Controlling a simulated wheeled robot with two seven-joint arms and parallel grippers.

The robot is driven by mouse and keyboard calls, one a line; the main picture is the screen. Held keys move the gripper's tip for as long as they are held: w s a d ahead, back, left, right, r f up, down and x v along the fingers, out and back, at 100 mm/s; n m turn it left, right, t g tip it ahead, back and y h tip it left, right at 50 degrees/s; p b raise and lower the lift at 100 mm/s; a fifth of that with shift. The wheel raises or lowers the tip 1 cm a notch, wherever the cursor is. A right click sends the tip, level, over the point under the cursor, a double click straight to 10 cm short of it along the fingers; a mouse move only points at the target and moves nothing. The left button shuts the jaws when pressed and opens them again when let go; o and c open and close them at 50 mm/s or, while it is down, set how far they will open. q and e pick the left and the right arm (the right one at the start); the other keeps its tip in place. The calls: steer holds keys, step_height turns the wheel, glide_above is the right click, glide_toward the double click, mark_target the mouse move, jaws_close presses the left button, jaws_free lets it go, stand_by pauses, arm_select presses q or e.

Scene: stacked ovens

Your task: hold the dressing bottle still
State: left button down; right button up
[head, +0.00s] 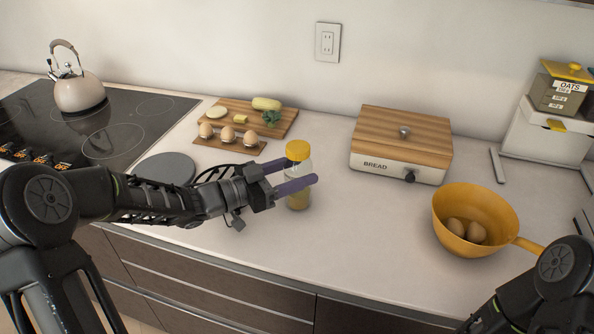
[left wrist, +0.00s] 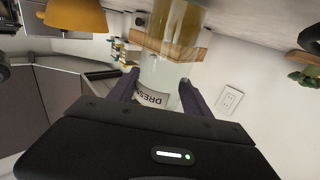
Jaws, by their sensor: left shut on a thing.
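The dressing bottle (head: 298,170) stands upright on the counter, with a yellow cap, clear body and yellowish contents low down. My left gripper (head: 298,176) comes in from the left and is shut on the bottle, with its purple fingers on either side of the body. In the left wrist view the bottle (left wrist: 158,75) shows between the fingers (left wrist: 157,88), with part of its label readable. My right arm shows at the lower right of the head view, but its gripper is out of the picture.
Behind stand an egg holder (head: 228,143) with several eggs, a cutting board (head: 285,127) with vegetables and a bread box (head: 400,150). A yellow pan (head: 470,205) with eggs is at right. A grey round plate (head: 165,170) lies left. The counter between bottle and pan is clear.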

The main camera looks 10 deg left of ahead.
arm_select(q)
steer(key=shift+f, duration=0.25)
steer(key=shift+c, duration=2.3)
jaws_free()
steer(key=shift+r, duration=0.15)
steer(key=shift+r, duration=0.2)
steer(key=b+v, duration=0.1)
steer(key=v, duration=1.1)
steer(key=shift+s+f, duration=0.1)
steer(key=shift+f, duration=0.05)
